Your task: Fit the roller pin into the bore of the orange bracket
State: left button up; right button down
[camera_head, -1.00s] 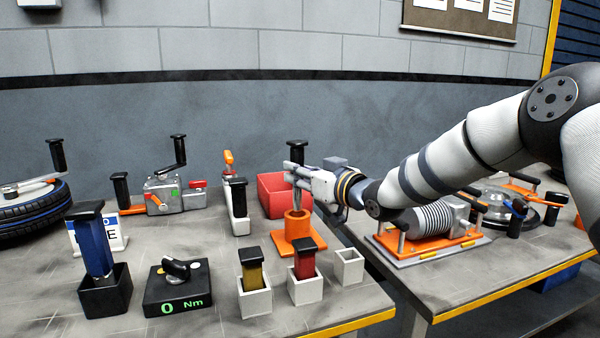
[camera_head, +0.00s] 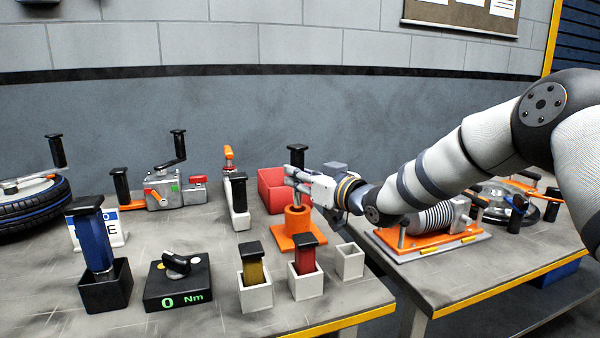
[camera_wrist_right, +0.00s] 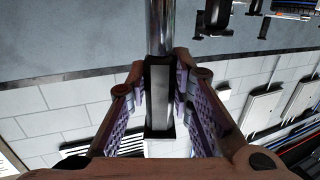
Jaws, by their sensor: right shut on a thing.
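The roller pin has a black cap (camera_head: 296,149) and a bright metal shaft, and stands upright above the orange bracket (camera_head: 297,222). My right gripper (camera_head: 294,175) comes in from the right and is shut on the pin below its cap. In the right wrist view the shaft (camera_wrist_right: 160,25) and a dark squared part of the pin run between the purple-padded fingers (camera_wrist_right: 160,95). The pin's lower end is at the mouth of the bracket's upright tube; how deep it sits in the bore cannot be told. My left gripper is not in view.
A red bin (camera_head: 271,190) stands close behind the bracket. A red-handled tool in a white holder (camera_head: 306,285) and an empty white holder (camera_head: 349,262) stand in front. A second table (camera_head: 520,255) lies right.

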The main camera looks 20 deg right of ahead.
aim_at(301, 195)
jog(key=shift+f+b, duration=0.35)
jog(key=shift+f, duration=1.8)
jog(key=c, duration=1.3)
grip_release()
jog(key=shift+c, duration=0.2)
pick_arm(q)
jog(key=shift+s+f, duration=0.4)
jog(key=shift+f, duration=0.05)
pick_arm(e)
jog(key=shift+f, duration=0.15)
